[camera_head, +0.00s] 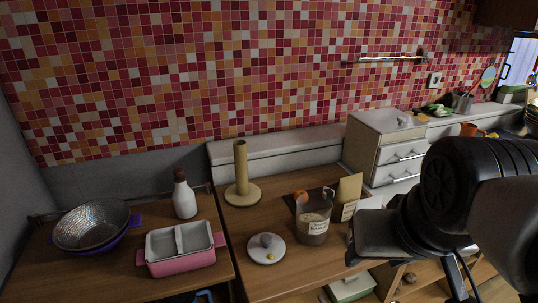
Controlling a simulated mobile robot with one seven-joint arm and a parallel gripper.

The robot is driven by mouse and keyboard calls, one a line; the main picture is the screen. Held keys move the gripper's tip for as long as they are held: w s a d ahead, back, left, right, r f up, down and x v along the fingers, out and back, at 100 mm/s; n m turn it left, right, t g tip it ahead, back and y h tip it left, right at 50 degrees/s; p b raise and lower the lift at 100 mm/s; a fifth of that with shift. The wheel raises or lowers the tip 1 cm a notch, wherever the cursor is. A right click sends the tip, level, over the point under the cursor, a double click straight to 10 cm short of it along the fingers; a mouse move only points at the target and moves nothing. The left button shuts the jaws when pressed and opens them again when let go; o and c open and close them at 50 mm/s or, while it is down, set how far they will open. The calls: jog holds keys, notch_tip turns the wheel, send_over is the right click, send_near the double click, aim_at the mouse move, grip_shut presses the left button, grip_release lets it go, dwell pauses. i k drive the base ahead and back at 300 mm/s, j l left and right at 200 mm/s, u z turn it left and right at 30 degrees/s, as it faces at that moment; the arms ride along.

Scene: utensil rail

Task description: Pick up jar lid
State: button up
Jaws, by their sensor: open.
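The jar lid (258,256), round and pale with a darker grey knob on top, lies flat on the wooden counter near its front left part. A clear jar (313,222) with a label and pale contents stands to the right of the lid, apart from it. My gripper (352,246) is at the right, to the right of the jar and apart from the lid. It is open, and no held object shows. My arm hides part of the counter's right side.
A wooden paper-towel stand (241,180) is behind the lid. A tan packet (346,195) and an orange item (299,195) are near the jar. A pink dish (181,262), white bottle (184,200) and metal colander (90,224) stand left. White drawers (395,163) are behind.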

aim_at(265, 248)
jog(key=i+u, duration=0.15)
jog(key=u, duration=0.6)
jog(key=j+u, duration=0.2)
jog(key=j, duration=0.8)
jog(key=i, duration=0.1)
jog(key=l+z, duration=0.05)
